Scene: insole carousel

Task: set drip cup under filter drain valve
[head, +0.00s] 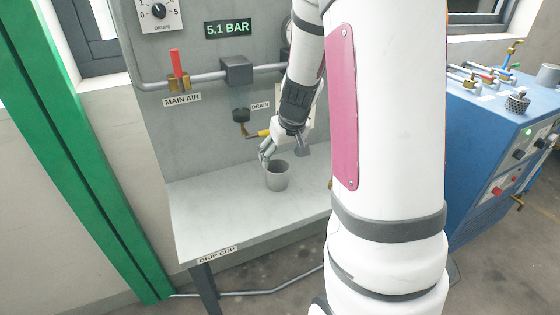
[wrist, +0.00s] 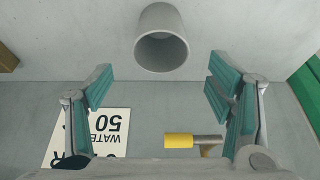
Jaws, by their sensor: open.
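The grey drip cup (head: 277,176) stands upright on the light grey shelf (head: 222,215). It also shows in the wrist view (wrist: 162,40), at the top centre, beyond my fingertips. My gripper (head: 265,153) is just above and to the left of the cup in the head view. In the wrist view my gripper (wrist: 162,82) has its fingers spread wide with nothing between them. The filter drain valve (head: 243,128) hangs under the filter bowl by the DRAIN label, behind the cup. Its yellow lever (wrist: 180,141) shows low in the wrist view.
The panel (head: 205,120) rises behind the shelf, with a red MAIN AIR handle (head: 176,62) and a pipe. A DRIP CUP label (head: 217,254) marks the shelf's front edge. A blue cabinet (head: 475,150) stands at right. The shelf's left and front are clear.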

